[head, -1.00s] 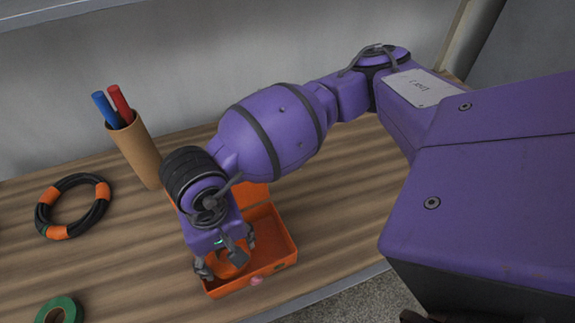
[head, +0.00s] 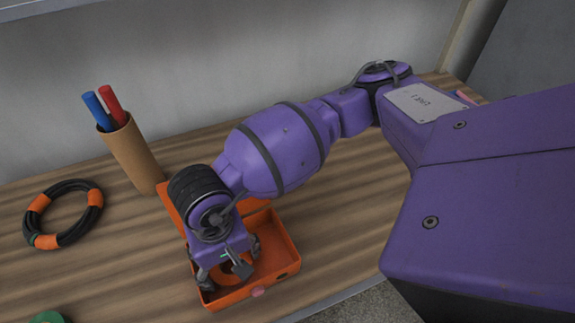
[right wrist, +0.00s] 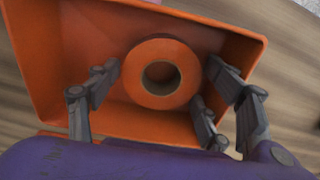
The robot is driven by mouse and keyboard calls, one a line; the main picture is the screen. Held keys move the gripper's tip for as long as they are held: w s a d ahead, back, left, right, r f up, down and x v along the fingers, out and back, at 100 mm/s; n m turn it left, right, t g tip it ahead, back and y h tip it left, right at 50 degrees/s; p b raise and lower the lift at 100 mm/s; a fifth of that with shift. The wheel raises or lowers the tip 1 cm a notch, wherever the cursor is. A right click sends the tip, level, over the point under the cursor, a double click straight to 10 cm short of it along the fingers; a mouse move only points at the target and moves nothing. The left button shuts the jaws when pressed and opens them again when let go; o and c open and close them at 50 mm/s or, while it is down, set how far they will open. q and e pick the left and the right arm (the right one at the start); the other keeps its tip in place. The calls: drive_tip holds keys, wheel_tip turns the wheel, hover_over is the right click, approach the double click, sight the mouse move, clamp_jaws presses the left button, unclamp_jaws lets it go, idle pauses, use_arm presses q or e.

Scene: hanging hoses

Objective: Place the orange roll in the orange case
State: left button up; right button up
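The orange roll (head: 222,276) lies flat inside the open orange case (head: 284,262) on the table; its hole faces up to the right wrist camera. In the right wrist view the roll (right wrist: 160,88) is near the middle of the case, near its far wall (right wrist: 85,40). My right gripper (head: 231,268) is over the case, with its fingers down around the roll. In the right wrist view the fingers (right wrist: 158,78) stand apart on either side of the roll and look open. The gripper hides part of the roll and case in the head view. My left gripper is not in view.
A brown cup (head: 135,155) with a blue and a red marker stands behind left of the case. A black hose ring with orange bands (head: 72,236) lies at left. A green roll (head: 47,318) is at the bottom edge. The table's front edge is close to the case.

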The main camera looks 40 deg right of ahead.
sight(231, 264)
wheel_tip(231, 264, up, 12)
drive_tip(key=shift+r, duration=0.2)
idle(0.4)
idle(0.5)
